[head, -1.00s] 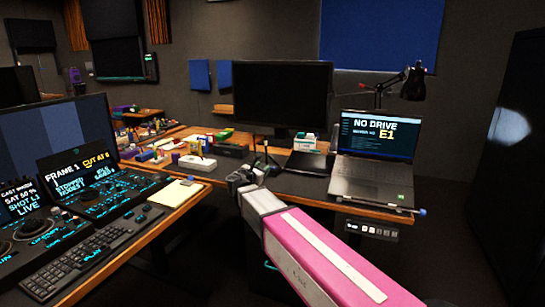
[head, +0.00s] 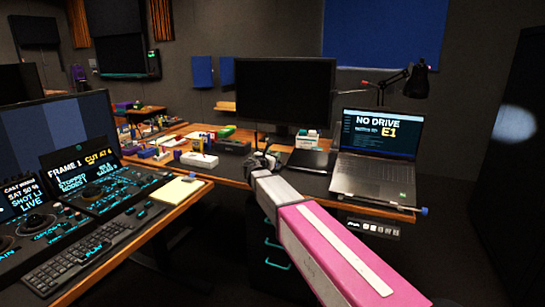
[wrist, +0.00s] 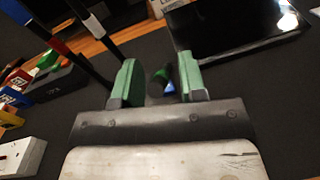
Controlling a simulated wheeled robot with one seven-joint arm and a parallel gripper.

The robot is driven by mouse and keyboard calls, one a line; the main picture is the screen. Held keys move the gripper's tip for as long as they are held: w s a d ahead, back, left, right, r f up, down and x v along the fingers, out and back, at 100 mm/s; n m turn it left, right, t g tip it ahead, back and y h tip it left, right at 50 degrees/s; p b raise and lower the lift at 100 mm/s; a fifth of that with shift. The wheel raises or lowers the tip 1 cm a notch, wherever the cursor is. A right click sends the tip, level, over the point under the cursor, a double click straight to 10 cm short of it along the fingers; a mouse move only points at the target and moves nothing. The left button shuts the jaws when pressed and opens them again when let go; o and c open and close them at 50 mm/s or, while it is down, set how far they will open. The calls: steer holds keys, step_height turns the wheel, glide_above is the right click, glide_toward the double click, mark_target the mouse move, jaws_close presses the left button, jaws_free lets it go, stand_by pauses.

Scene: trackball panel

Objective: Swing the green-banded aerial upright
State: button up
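My gripper (wrist: 160,82) shows in the wrist view with its two green-padded fingers apart. Between them is a small dark thing with a green part (wrist: 162,73) and a blue tip; it may be the green-banded aerial, but I cannot tell. No clear contact with the fingers shows. Up left of the fingers, a black aerial with a red band (wrist: 57,45) and one with a white band (wrist: 93,25) slant across. In the head view, my gripper (head: 262,163) is over the far desk, near a thin dark upright (head: 255,135); its bands are too small to read.
A black box (wrist: 62,82) and colored blocks lie left in the wrist view. A black flat panel (wrist: 240,25) is at the upper right. In the head view, a monitor (head: 285,90) stands behind my gripper and a laptop (head: 375,155) to its right.

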jaws_close()
